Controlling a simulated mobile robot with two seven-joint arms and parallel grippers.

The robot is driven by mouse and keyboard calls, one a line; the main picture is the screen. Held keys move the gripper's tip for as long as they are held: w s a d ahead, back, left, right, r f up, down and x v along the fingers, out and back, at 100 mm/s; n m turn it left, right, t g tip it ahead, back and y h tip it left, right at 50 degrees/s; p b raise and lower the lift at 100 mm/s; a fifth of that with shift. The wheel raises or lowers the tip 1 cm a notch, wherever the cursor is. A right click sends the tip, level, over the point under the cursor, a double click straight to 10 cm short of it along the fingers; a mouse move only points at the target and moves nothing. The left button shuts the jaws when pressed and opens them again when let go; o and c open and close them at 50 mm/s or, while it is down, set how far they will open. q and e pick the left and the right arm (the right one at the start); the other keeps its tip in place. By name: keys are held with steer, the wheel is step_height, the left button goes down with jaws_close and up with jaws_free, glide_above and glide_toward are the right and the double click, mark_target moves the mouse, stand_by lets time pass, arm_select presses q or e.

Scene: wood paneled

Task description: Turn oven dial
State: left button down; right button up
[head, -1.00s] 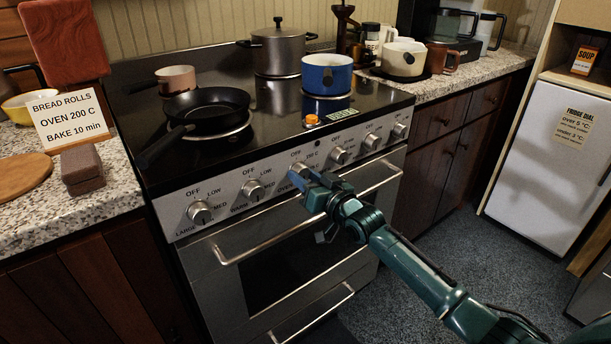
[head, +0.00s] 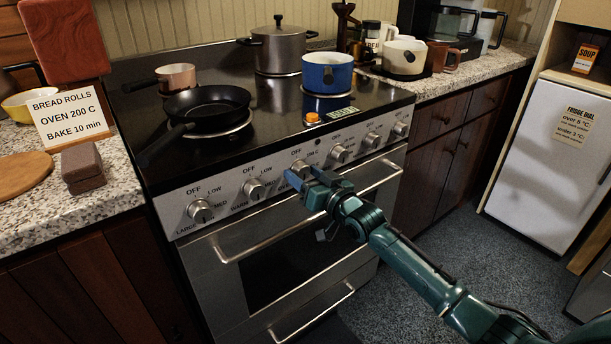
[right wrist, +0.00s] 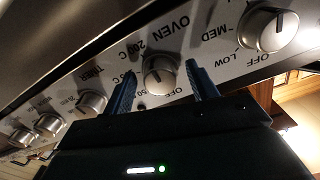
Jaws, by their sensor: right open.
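The oven dial (head: 299,167) is a round metal knob on the stove's front panel, partly hidden by my right gripper (head: 307,180) in the head view. In the right wrist view the dial (right wrist: 160,76) sits below the word OVEN, with 200 C and OFF marks around it. My right gripper (right wrist: 162,88) is open, one finger on each side of the dial. Gaps show between the knob and both fingers. The dial's exact setting is hard to read. My left gripper is not in view.
Similar knobs (head: 253,190) flank the dial. The oven handle (head: 310,217) runs below the panel. A frying pan (head: 206,106) and a blue pot (head: 327,73) are on the stove. A card (head: 68,118) at left reads BREAD ROLLS, OVEN 200 C, BAKE 10 min.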

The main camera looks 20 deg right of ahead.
steer(key=p+v, duration=0.1)
steer(key=v, duration=0.3)
steer(key=shift+s+d, duration=0.1)
steer(key=shift+s, duration=0.25)
arm_select(q)
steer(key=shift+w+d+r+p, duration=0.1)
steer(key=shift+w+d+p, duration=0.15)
steer(key=shift+p, duration=0.25)
arm_select(e)
glide_toward(304, 175)
steer(key=v, duration=0.3)
steer(key=shift+s+d+r, duration=0.1)
steer(key=shift+s, duration=0.3)
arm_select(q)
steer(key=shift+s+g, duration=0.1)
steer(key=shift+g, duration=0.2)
